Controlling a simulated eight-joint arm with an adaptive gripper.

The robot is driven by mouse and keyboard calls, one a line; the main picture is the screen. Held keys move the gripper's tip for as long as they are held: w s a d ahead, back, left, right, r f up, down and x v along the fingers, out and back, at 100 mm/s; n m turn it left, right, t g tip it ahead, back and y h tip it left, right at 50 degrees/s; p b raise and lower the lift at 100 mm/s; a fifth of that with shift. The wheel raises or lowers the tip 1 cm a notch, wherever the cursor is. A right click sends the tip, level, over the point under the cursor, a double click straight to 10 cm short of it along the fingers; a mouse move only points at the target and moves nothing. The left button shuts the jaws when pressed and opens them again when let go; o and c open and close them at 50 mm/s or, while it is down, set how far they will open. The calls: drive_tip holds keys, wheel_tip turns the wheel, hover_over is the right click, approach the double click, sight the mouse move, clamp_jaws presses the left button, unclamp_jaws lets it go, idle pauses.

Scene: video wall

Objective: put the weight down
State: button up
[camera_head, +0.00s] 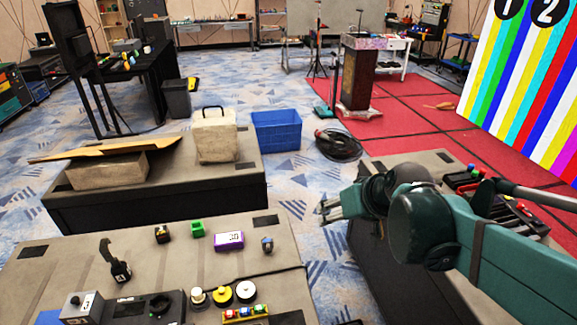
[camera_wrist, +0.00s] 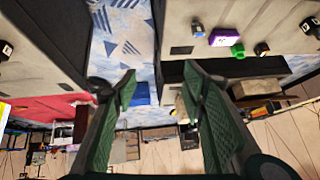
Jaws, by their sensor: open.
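My gripper (camera_head: 326,209) is open and empty, above the gap of carpet between the benches; its two green fingers stand apart in the wrist view (camera_wrist: 158,77). I cannot tell for certain which object is the weight. On the near table are a small blue-grey object (camera_head: 267,244), a purple box (camera_head: 229,240), a green block (camera_head: 197,229) and a dark block (camera_head: 162,234). My gripper touches none of these. The blue-grey object (camera_wrist: 197,29) also shows in the wrist view.
The near table (camera_head: 60,262) has bare room at its left. A middle bench (camera_head: 225,182) bears a beige handled container (camera_head: 214,137) and a stone-like block (camera_head: 108,171). A blue bin (camera_head: 277,131) stands behind. A right bench (camera_head: 440,160) lies under my arm.

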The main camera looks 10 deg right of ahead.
drive_tip(key=s+a+h, duration=0.1)
drive_tip(key=s+a, duration=0.3)
drive_tip(key=s, duration=0.7)
drive_tip(key=shift+r+h, duration=0.25)
drive_tip(key=shift+h, duration=0.15)
